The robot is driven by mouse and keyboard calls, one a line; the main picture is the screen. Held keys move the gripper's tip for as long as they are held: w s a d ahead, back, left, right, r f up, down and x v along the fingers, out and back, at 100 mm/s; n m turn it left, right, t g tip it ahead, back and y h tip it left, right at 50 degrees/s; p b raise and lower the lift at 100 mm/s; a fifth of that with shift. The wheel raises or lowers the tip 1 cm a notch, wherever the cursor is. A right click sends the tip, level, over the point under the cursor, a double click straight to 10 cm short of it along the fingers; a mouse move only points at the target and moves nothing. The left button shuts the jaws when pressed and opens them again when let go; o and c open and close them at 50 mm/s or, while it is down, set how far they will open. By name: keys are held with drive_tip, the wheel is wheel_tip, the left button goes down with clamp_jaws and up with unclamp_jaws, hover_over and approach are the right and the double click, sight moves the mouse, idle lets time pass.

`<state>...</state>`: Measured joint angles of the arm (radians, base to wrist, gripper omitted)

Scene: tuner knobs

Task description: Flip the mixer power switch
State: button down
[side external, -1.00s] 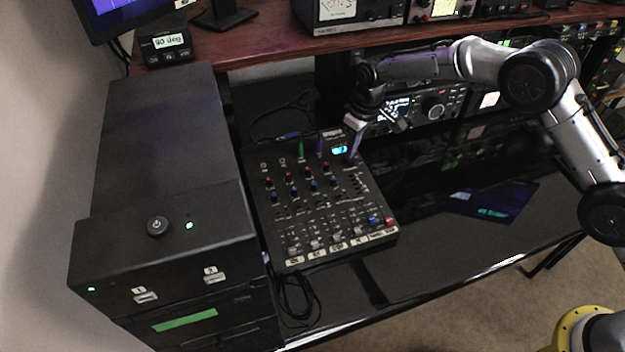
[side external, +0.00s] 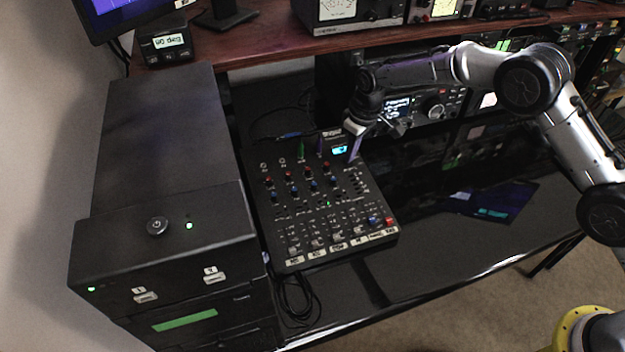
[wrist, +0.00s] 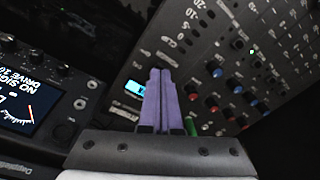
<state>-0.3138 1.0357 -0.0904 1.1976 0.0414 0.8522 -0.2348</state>
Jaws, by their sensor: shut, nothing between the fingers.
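My gripper (side external: 353,158) is over the mixer's back right corner, just right of the display. In the wrist view its purple fingers (wrist: 160,75) are together and empty, with their tips over or against the mixer panel (wrist: 222,50) near the "CLIP" marking.
A radio with a lit screen (side external: 398,106) stands behind my gripper; it also shows at the left of the wrist view (wrist: 30,105). A black cabinet (side external: 160,150) stands left of the mixer. A wooden shelf (side external: 270,43) runs above. The desk right of the mixer is mostly clear.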

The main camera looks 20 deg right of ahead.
drive_tip(key=shift+f, duration=0.35)
drive_tip(key=shift+r, duration=0.1)
drive_tip(key=shift+r, duration=3.45)
